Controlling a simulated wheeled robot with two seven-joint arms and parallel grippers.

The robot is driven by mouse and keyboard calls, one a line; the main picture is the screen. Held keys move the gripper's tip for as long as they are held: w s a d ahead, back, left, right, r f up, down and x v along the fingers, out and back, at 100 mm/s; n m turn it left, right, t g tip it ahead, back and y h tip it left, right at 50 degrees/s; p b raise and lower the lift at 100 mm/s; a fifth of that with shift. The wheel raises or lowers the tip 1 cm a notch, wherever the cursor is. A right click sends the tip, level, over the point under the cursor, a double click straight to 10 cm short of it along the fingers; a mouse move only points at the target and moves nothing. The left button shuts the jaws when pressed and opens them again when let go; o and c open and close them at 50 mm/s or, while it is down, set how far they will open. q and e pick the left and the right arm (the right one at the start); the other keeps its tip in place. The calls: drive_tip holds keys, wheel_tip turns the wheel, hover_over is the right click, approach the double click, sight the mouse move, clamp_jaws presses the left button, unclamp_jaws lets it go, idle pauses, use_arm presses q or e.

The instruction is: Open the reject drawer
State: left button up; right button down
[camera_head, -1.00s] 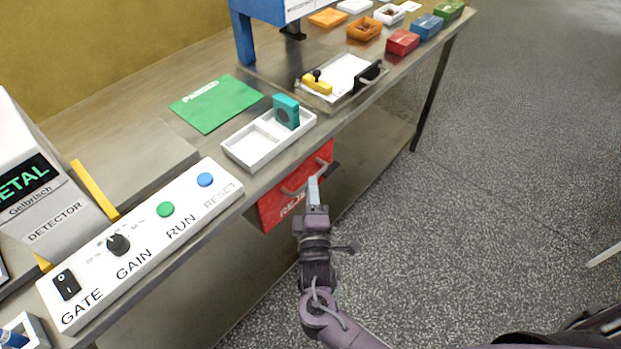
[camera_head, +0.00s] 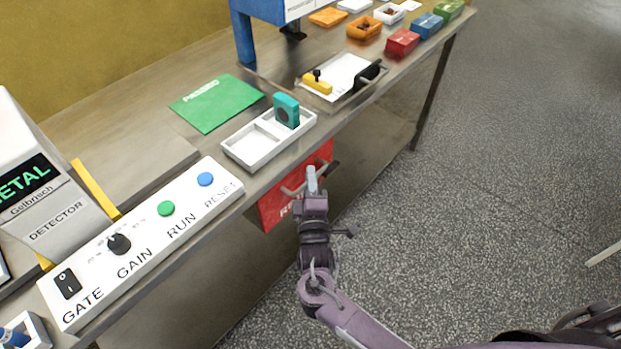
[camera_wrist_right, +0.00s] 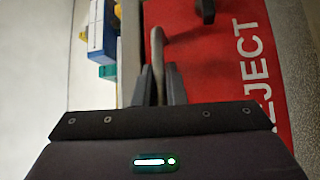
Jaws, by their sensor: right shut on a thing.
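The red reject drawer (camera_head: 270,211) is set under the front edge of the bench, its front nearly flush with the bench side. Its grey bar handle (camera_head: 290,190) runs across the front. My right gripper (camera_head: 312,172) is at the drawer front, shut on the handle. In the right wrist view, the fingers (camera_wrist_right: 160,85) close around the grey handle (camera_wrist_right: 158,45), with the red front and the word REJECT (camera_wrist_right: 252,75) beside them. My arm hides part of the drawer front in the head view. My left gripper is out of view.
A white two-part tray (camera_head: 250,150) with a teal block (camera_head: 286,110) stands on the bench above the drawer. A white control panel (camera_head: 140,240) lies to the left. The floor (camera_head: 480,200) in front of the bench is clear.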

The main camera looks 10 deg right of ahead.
drive_tip(key=s+d+p, duration=0.9)
drive_tip(key=s+d, duration=0.4)
drive_tip(key=s, duration=0.4)
drive_tip(key=shift+s+d+p, duration=0.15)
drive_tip(key=shift+d+p, duration=0.1)
drive_tip(key=shift+p, duration=0.1)
drive_tip(key=c, duration=1.5)
unclamp_jaws()
drive_tip(key=shift+s, duration=0.1)
